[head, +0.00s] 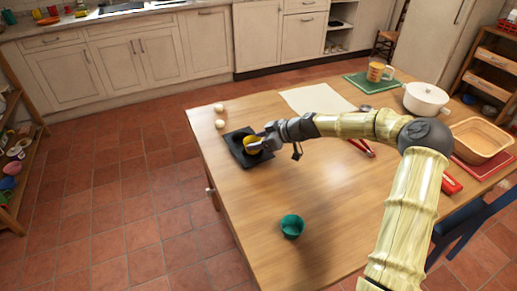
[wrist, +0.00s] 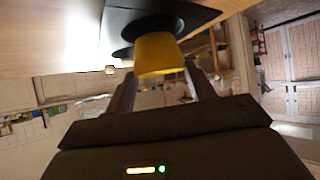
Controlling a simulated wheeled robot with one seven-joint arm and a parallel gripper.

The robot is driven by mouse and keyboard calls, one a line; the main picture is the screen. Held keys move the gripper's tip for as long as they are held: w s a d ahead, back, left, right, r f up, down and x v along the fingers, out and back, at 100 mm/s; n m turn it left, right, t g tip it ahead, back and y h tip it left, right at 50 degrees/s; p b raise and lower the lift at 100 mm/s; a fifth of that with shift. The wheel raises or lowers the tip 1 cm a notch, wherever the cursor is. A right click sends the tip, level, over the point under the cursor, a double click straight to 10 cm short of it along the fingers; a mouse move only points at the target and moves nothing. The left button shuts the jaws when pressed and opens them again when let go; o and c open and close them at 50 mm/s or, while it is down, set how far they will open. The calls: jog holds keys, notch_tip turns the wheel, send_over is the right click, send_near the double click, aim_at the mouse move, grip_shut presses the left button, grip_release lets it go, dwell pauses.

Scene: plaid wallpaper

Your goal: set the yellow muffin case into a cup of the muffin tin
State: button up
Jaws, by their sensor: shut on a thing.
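The yellow muffin case (head: 249,141) is between the fingers of my gripper (head: 257,146), which is shut on it. In the wrist view the yellow case (wrist: 158,55) stands between the two fingers, its far end against or just in front of a dark round cup. The black muffin tin (head: 240,158) lies flat near the table's left edge, directly under the case. In the wrist view the tin (wrist: 200,14) shows at the top. I cannot tell whether the case touches the cup or hangs just above it. The case and gripper hide part of the tin.
A green muffin case (head: 291,226) stands on the table's near part. Two small pale eggs or balls, one an egg-like thing (head: 220,124), lie behind the tin. A white pot (head: 425,99) and a basket (head: 479,140) are at the right. The table's near left is clear.

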jog(key=shift+f, duration=1.85)
jog(key=shift+f, duration=0.15)
jog(key=o, duration=1)
jog(key=shift+r, duration=0.2)
jog(key=v, duration=1.2)
jog(key=shift+d, duration=0.1)
jog(key=shift+f, duration=0.1)
